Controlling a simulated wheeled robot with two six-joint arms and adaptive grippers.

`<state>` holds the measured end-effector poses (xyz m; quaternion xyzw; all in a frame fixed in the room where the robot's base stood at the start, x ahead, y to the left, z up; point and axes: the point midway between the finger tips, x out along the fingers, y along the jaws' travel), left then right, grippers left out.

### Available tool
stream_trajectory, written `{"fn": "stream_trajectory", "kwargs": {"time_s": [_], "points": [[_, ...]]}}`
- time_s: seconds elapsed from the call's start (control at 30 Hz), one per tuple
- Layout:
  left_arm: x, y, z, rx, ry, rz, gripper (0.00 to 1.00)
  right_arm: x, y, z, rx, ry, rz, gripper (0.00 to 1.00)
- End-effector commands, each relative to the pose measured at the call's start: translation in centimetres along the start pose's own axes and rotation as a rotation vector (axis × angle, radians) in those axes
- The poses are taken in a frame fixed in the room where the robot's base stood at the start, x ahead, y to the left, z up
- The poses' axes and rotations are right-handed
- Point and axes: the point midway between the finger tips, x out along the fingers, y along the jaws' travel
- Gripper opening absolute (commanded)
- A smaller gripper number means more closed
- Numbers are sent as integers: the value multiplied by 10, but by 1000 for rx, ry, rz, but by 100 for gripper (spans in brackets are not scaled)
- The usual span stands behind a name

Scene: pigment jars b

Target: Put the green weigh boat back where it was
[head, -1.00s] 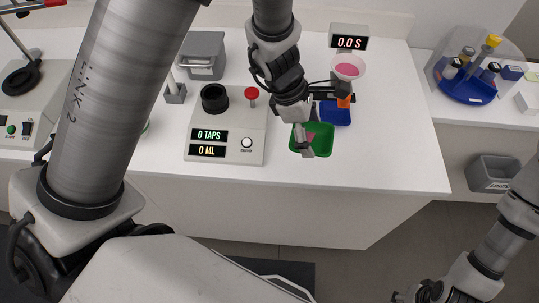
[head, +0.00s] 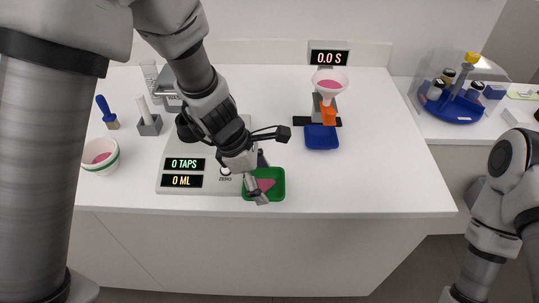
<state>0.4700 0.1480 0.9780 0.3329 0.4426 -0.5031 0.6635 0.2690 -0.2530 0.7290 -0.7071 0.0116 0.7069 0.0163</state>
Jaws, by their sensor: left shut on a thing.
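The green weigh boat (head: 279,188) is a shallow square tray with pink powder in it, in the head view by the front right corner of the tap machine. My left gripper (head: 260,182) is shut on the green weigh boat from above, with a finger over its near left part. I cannot tell whether the boat touches the table or hangs just above it. A blue weigh boat (head: 321,138) sits behind it to the right, below the funnel stand. My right gripper (head: 452,295) is at the bottom edge, mostly cut off.
The tap machine (head: 184,178) reads 0 TAPS and 0 ML. A pink-filled funnel (head: 329,84) stands over an orange part, by a 0.0 S timer (head: 329,57). A white bowl (head: 100,157) and a blue brush (head: 105,112) are at left.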

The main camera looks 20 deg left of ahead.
Motion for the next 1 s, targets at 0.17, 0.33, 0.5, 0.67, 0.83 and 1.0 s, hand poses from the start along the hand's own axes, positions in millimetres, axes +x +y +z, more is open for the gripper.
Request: {"fn": "stream_trajectory", "kwargs": {"time_s": [0.17,0.33,0.5,0.67,0.83,1.0], "points": [[1,48,4,-1,-1,1,58,-28,0,0,0,0,0,49],[6,71,5,0,0,1,58,-37,0,0,0,-1,0,49],[38,68,-9,-1,1,-3,58,-33,0,0,0,-1,0,49],[41,69,-10,0,1,1,58,-33,0,0,0,-1,0,49],[44,68,-11,0,1,0,58,-30,0,0,0,0,0,49],[44,68,-11,1,1,0,100,-30,0,0,0,-1,0,49]]}}
